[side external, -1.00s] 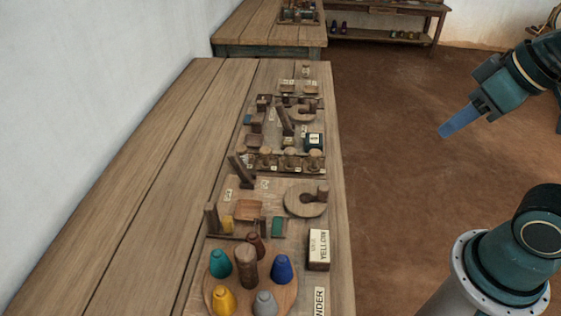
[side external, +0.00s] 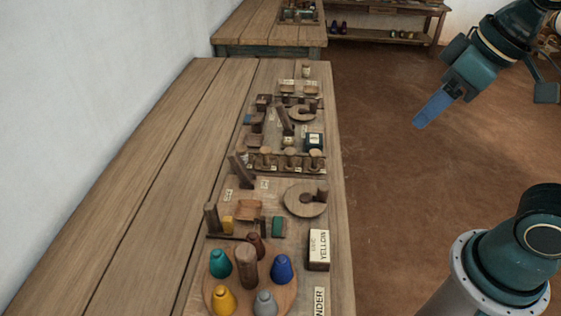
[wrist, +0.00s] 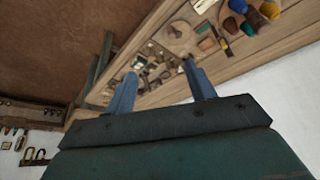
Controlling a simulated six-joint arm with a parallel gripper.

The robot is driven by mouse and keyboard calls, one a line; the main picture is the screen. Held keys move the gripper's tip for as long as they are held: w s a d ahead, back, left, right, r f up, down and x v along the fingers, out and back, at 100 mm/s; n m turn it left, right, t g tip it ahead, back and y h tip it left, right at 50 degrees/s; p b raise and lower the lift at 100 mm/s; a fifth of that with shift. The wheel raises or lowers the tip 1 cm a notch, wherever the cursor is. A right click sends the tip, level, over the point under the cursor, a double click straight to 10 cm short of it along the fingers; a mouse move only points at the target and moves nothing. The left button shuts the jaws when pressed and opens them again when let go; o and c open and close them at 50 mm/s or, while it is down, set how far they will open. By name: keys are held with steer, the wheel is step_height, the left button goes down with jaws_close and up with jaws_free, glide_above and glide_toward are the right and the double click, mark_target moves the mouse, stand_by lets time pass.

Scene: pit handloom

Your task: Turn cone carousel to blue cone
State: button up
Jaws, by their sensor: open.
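The cone carousel (side external: 233,295) is a round wooden disc at the near end of the bench, with a thick wooden post (side external: 247,267) at its middle. Around the post stand a blue cone (side external: 282,269), a teal cone (side external: 220,263), a yellow cone (side external: 223,300), a grey cone (side external: 265,303) and a brown cone (side external: 257,246). The blue cone is on the right side, beside the post. My gripper (side external: 418,124) is in the air over the floor, right of the bench. In the wrist view its two blue fingers (wrist: 160,80) are apart and empty.
Behind are a round wooden dial (side external: 306,199), a row of wooden knobs (side external: 290,160) and small blocks. The bench's left planks (side external: 150,170) are bare. A white wall (side external: 90,90) borders that side.

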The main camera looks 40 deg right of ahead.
steer(key=w+a+r+n+g, duration=0.1)
steer(key=w+a+n+g, duration=0.15)
steer(key=w+a, duration=0.35)
steer(key=n+g, duration=0.2)
steer(key=n, duration=0.6)
glide_above(245, 250)
step_height(245, 250, down, 7)
steer(key=shift+a+r+h, duration=0.1)
steer(key=shift+h, duration=0.2)
steer(key=shift+f, duration=6.85)
jaws_close()
